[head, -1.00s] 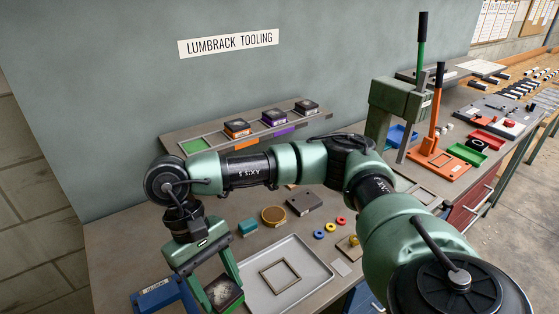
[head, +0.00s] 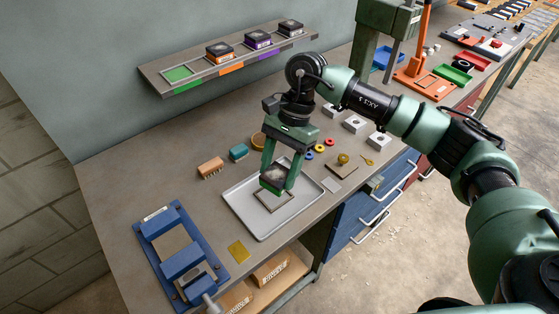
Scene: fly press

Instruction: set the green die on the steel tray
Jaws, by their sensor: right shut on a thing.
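The green die (head: 273,178), a dark block with a speckled top and a green band low on its side, is between the fingers of my right gripper (head: 279,180). The gripper points down and is shut on it. The steel tray (head: 244,209) is a shallow grey tray on the bench, with a thin square outline (head: 288,204) on its floor. The die is over that outline and hides part of it. I cannot tell whether its underside touches the tray. My left gripper is not in view.
The shelf (head: 152,72) at the back holds an orange die (head: 221,51) and purple-marked dies; its green slot (head: 178,74) is empty. A blue fixture (head: 182,262) stands left of the tray.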

